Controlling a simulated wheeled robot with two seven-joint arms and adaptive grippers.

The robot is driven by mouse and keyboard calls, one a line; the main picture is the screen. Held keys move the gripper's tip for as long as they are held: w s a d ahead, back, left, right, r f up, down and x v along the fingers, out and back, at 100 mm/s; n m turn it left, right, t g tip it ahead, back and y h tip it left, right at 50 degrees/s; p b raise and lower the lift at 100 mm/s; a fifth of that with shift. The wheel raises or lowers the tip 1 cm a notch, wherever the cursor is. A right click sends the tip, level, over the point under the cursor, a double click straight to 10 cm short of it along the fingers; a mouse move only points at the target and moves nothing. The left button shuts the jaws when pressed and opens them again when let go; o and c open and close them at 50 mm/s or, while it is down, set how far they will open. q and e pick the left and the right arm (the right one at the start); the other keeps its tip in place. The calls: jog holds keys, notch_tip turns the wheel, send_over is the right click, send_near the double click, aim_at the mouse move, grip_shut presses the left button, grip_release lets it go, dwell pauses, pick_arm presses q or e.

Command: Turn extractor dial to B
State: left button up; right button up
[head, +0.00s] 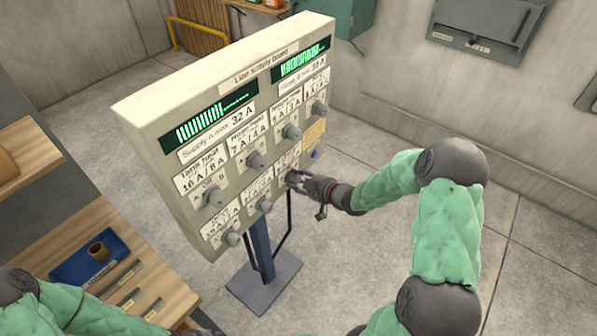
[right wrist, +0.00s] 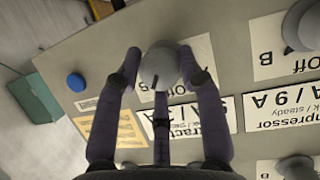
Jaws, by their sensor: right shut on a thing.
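The supply board (head: 215,68) is a beige panel on a blue stand, with two green bar displays and two rows of grey dials. The extractor dial (right wrist: 158,68) is a round grey knob in the lower row, at the right end in the head view. My right gripper (head: 295,180) is shut on it; the right wrist view shows the fingers around the knob. The extractor label (right wrist: 208,130) is partly hidden by a finger. The dial's pointer setting is not clear. My left arm is at the lower left; its gripper is not visible.
A blue button (right wrist: 76,82) and a yellow label (right wrist: 112,136) are beside the dial. Neighbouring dials (head: 264,205) are close by. A wooden bench (head: 140,262) with a blue tray (head: 72,268) stands at the left. The floor right of the board is clear.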

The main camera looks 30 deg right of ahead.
jog(key=shift+s+a+f+m+g+y+p, duration=0.1)
jog(key=shift+f+m+g+y+p, duration=0.15)
jog(key=shift+m+y+p, duration=0.85)
jog(key=shift+n+h+p, duration=0.3)
jog(key=shift+h+p, duration=0.15)
jog(key=shift+h, duration=0.15)
jog(key=o, duration=1.1)
jog(key=shift+r, duration=0.15)
jog(key=shift+s+d+r, duration=0.2)
jog(key=shift+s+d, duration=0.1)
jog(key=v, duration=1.1)
